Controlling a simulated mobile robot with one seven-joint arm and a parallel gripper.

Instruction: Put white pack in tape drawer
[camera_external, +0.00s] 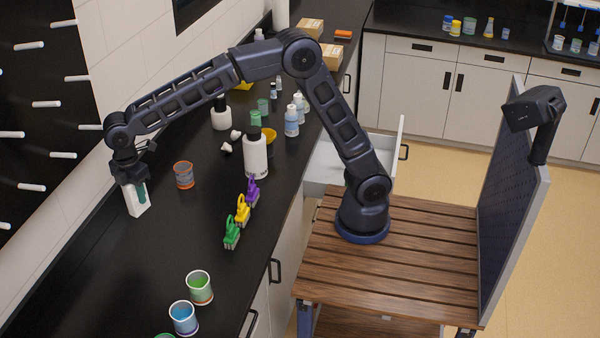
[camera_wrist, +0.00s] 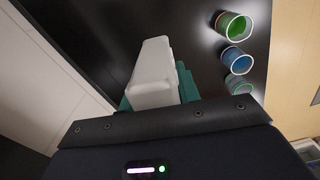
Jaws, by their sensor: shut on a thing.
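The white pack (camera_external: 137,205) is a pale block at the left of the external view, over the black counter by the wall. My gripper (camera_external: 138,190) points down and is shut on it, with teal fingers on its sides. In the wrist view the pack (camera_wrist: 153,70) fills the space between the fingers of my gripper (camera_wrist: 156,92). I cannot tell whether its lower end touches the counter. An open white drawer (camera_external: 322,168) sticks out from the counter front, partly hidden behind my arm. No label or tape shows on it.
On the black counter (camera_external: 110,270) stand an orange-rimmed cup (camera_external: 184,175), a large white bottle (camera_external: 256,155), small bottles (camera_external: 292,120), coloured clips (camera_external: 242,212), and green (camera_external: 199,287) and blue (camera_external: 184,317) cups. A pegboard (camera_external: 30,110) with white pegs hangs at left.

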